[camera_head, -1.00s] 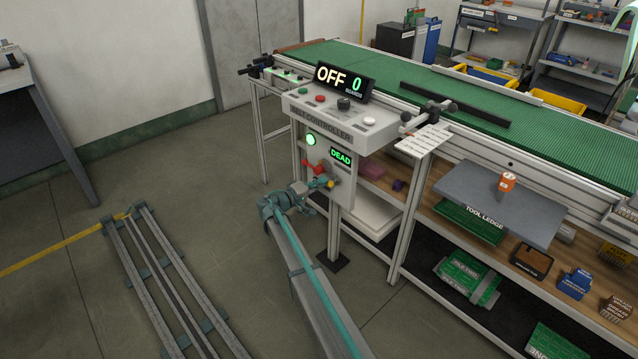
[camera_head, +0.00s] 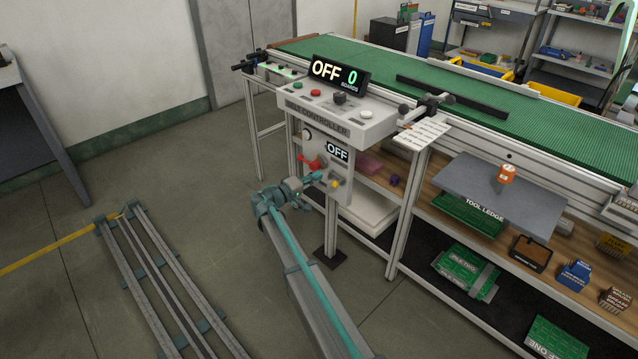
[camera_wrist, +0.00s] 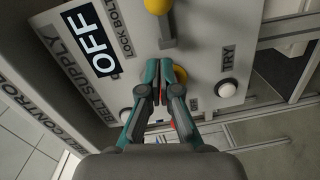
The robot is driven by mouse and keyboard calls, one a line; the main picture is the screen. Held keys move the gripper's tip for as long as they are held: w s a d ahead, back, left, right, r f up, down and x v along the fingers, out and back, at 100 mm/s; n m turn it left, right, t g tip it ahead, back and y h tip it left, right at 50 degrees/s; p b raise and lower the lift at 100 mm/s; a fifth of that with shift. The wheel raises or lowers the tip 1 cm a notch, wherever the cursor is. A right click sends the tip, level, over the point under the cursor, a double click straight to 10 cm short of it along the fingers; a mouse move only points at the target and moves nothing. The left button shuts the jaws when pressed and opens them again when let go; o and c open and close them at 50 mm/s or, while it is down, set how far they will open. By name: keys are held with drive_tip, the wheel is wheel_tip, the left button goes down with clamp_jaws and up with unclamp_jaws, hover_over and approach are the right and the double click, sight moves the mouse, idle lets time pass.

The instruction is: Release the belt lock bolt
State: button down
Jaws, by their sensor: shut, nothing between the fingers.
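The lock bolt is a grey pin with a round yellow knob (camera_wrist: 158,5) at the top of the wrist view, beside the label "LOCK BOLT" (camera_wrist: 123,40). My gripper (camera_wrist: 158,88) is shut and empty in front of the panel, apart from that knob. A yellow disc (camera_wrist: 181,76) shows partly behind my fingers. In the head view my gripper (camera_head: 314,179) is at the front of the grey belt controller (camera_head: 345,119), near a red handle (camera_head: 310,163) and a small yellow part (camera_head: 334,184). The panel display (camera_head: 337,152) reads "OFF".
A white button (camera_wrist: 226,88) labelled "TRY" and a pale lamp (camera_wrist: 126,115) flank my fingers. The upper display (camera_head: 339,77) reads "OFF 0". A tool ledge (camera_head: 513,199) juts out right of the controller.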

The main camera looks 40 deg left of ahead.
drive_tip(key=s+a, duration=0.1)
drive_tip(key=s, duration=0.9)
drive_tip(key=shift+a+r+p, duration=0.2)
drive_tip(key=shift+a+p, duration=0.15)
drive_tip(key=shift+p, duration=0.05)
